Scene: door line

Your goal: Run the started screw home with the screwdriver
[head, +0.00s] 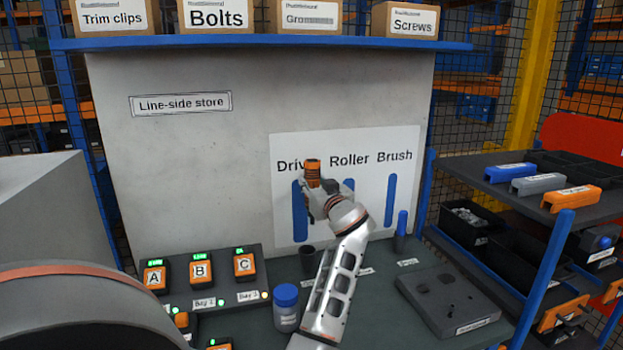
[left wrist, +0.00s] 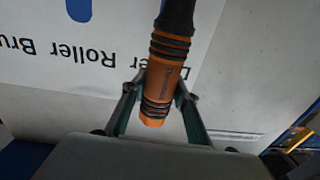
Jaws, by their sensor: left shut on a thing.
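The screwdriver (head: 313,170) has an orange handle with dark bands. It stands in front of the white tool board (head: 343,228), at the "Driver" label. My left gripper (head: 319,192) is shut on it. In the left wrist view the screwdriver (left wrist: 168,72) sits between the two fingers of the gripper (left wrist: 158,92), with a black part running up out of the picture. Its tip is hidden. A dark grey block with round recesses (head: 448,298) lies on the bench at the right; I cannot make out a screw in it. My right gripper is not in view.
Orange boxes A (head: 155,276), B (head: 201,270) and C (head: 245,265) stand at the left of the bench. A blue-lidded jar (head: 287,306) is close to my left arm. A bin rack (head: 520,215) borders the right. Some bench shows around the block.

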